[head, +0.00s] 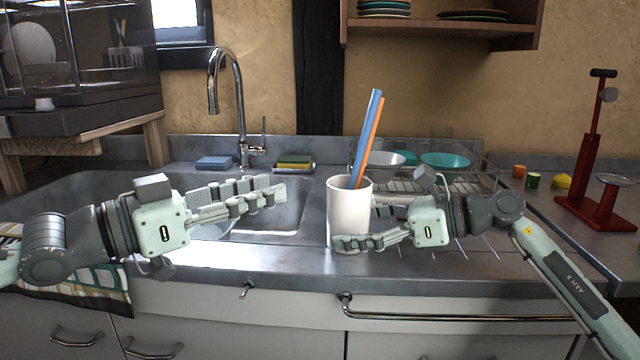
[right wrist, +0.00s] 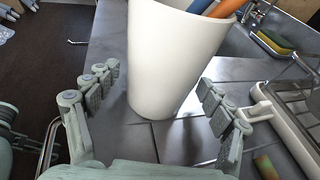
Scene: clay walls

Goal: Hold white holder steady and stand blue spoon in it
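The white holder (head: 349,212) stands upright on the steel counter right of the sink; it also shows in the right wrist view (right wrist: 168,62). The blue spoon (head: 367,135) stands in it, its handle leaning right, its lower part hidden inside. In the right wrist view its blue part (right wrist: 200,5) shows at the rim. My right gripper (head: 358,222) is open, with one finger on each side of the holder; I cannot tell whether they touch it. My left gripper (head: 278,189) is empty and looks open, left of the holder with its two fingers apart.
An orange utensil (head: 374,135) stands in the holder beside the blue spoon. A dish rack (head: 462,184) with bowls is close behind the right gripper. The tap (head: 238,110) and sponges (head: 294,161) are at the back. A red stand (head: 597,160) is far right.

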